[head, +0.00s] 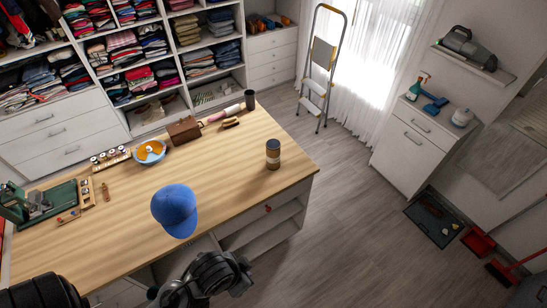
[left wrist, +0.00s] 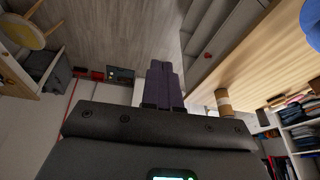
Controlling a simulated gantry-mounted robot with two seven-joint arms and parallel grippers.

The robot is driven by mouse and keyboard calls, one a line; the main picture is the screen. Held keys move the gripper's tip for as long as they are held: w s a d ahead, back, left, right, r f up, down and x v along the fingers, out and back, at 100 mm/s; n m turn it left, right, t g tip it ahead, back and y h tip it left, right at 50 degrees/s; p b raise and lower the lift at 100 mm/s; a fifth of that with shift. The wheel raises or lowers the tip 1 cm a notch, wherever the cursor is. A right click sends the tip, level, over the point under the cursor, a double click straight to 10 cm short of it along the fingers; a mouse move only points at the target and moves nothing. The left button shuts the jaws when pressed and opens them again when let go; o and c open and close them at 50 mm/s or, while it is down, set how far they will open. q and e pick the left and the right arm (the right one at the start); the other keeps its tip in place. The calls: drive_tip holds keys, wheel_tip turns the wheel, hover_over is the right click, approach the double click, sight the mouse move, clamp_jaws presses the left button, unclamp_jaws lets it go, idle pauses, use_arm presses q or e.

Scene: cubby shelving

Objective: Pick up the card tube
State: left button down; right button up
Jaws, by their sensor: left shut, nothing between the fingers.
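The card tube (head: 273,153) is a brown cylinder with a dark top and a paler band. It stands upright near the right end of the wooden table (head: 225,180), with clear tabletop around it. In the left wrist view the card tube (left wrist: 223,100) shows small and far off, beyond the fingertips and to their right. My left gripper (left wrist: 161,66) is shut and empty, its two dark fingers together, well apart from the tube. In the head view dark parts of my arm show at the bottom edge; the fingertips are hard to make out there. My right gripper is not seen.
A blue cap (head: 175,210) lies near the table's front edge, left of the tube. A blue bowl (head: 150,152), a brown box (head: 184,130) and a dark cup (head: 250,99) stand further back. Open shelves (head: 262,228) are under the table.

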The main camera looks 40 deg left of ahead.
use_arm(q)
drive_tip(key=c, duration=1.8)
unclamp_jaws()
drive_tip(key=shift+c, duration=0.2)
drive_tip(key=o, duration=1.8)
drive_tip(key=shift+o, duration=0.2)
